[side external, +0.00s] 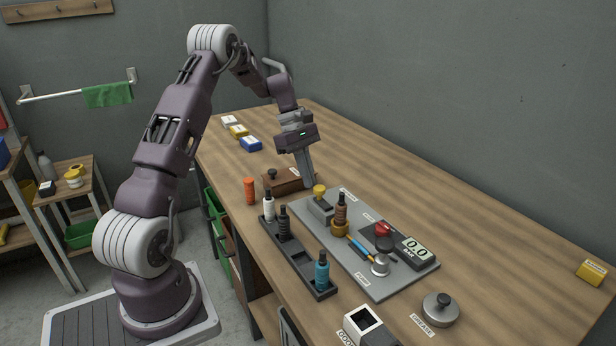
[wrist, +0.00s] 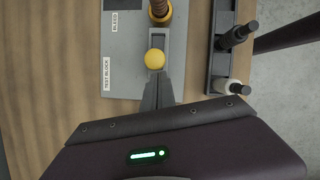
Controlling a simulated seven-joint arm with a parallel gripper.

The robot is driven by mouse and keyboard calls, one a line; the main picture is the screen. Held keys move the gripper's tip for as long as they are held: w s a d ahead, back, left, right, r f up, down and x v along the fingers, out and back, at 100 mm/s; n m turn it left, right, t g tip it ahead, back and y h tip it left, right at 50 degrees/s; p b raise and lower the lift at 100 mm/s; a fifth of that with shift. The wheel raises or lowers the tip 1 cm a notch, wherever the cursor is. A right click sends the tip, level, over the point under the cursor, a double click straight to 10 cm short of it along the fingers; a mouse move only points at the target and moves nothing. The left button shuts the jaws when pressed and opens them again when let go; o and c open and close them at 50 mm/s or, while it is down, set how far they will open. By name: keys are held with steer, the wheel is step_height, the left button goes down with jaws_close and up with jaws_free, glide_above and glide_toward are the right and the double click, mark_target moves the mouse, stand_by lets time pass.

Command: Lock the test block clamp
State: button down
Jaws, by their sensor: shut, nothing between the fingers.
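The test block clamp is a grey block (side external: 321,207) with a yellow knob (side external: 320,191), at the far end of a grey plate (side external: 400,287) on the bench. In the wrist view the yellow knob (wrist: 154,59) shows from above, beside a "TEST BLOCK" label (wrist: 107,75). My gripper (side external: 308,185) is shut and empty, pointing down just to the far left of the knob. In the wrist view my fingertips (wrist: 156,76) lie right below the knob in the picture. I cannot tell whether they touch it.
A dark tray (side external: 299,266) holds white, black and teal bottles. A wooden box (side external: 289,184) and an orange bottle (side external: 250,190) stand near my gripper. The bench's right side is mostly clear.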

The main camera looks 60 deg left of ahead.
mark_target(317, 190)
steer(key=shift+d, duration=1.9)
steer(key=a, duration=0.2)
steer(key=s+a, duration=0.1)
steer(key=a, duration=0.1)
steer(key=shift+s+a, duration=0.1)
steer(key=shift+a, duration=0.2)
steer(key=w+v, duration=0.1)
steer(key=v, duration=0.9)
steer(key=shift+s, duration=0.45)
steer(key=shift+d+r, duration=0.1)
steer(key=shift+d, duration=0.05)
